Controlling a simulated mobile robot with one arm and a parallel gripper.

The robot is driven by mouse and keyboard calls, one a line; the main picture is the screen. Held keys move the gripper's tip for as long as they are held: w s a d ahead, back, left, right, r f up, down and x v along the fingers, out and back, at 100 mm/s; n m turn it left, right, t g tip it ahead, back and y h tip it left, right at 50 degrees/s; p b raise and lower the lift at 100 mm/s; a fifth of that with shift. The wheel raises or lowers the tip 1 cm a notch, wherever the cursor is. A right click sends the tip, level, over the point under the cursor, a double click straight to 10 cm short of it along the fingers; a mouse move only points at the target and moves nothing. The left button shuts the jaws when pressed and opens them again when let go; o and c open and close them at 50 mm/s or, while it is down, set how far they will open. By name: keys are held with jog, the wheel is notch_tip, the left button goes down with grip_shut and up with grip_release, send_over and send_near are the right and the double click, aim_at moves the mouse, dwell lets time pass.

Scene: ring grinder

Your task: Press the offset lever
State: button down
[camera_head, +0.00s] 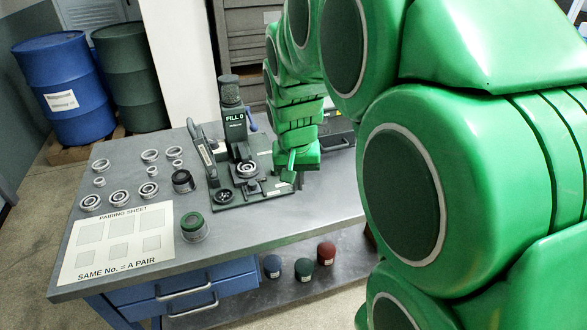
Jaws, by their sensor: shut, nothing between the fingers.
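The grinder (232,120) stands on a dark green base plate (255,199) on the grey bench. It has a dark upright column with a "FILL 0" sign and a ring on its central seat (246,170). A slanted lever-like arm (204,155) rises on its left. A small blue-ended handle (251,121) sits at the column's right. I cannot tell for sure which is the offset lever. My gripper (289,172) points down over the plate's right side, shut and empty. Its tips are close to the plate; contact cannot be told.
Several metal rings (119,197) lie on the bench's left, behind a pairing sheet (117,240). A green-topped pot (194,226) and a black one (183,181) stand left of the grinder. Coloured pots (304,268) stand on the lower shelf. My arm covers the right side.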

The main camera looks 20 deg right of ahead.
jog(key=w+d+f, duration=0.1)
jog(key=w, duration=0.5)
jog(key=w+d+f+m+t, duration=0.1)
jog(key=w+d+f, duration=0.1)
jog(key=w, duration=0.5)
jog(key=shift+m+t, duration=0.3)
jog(key=x, duration=0.9)
jog(key=shift+w+d+f, duration=0.15)
jog(key=shift+f, duration=0.1)
jog(key=shift+w+d+f, duration=0.25)
jog(key=shift+w+d, duration=0.05)
jog(key=shift+w, duration=0.2)
jog(key=shift+w+d+f, duration=0.25)
jog(key=shift+w, duration=0.3)
jog(key=shift+w+d, duration=0.35)
jog(key=shift+w, duration=0.4)
